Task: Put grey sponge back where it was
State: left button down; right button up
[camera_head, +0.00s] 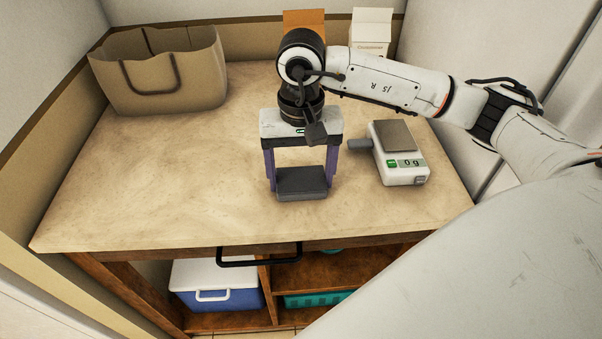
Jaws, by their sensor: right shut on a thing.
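The grey sponge (302,182) is a dark grey block in the middle of the camera_head view, over the wooden tabletop (180,190). My right gripper (301,175) points down and is shut on the sponge, with a purple finger at its left and right ends. I cannot tell whether the sponge touches the tabletop. My left gripper is not in view.
A white scale (402,155) stands right of the sponge, with a small dark grey piece (359,145) at its left. A tan bag (160,80) stands back left. An orange box (303,20) and a white carton (371,30) stand behind. Below are a blue cooler (215,290) and teal basket (315,299).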

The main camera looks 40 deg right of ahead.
aim_at(301, 179)
jog(key=o, duration=1)
jog(key=shift+c, duration=0.2)
jog(key=shift+r, duration=0.1)
notch_tip(301, 179, up, 12)
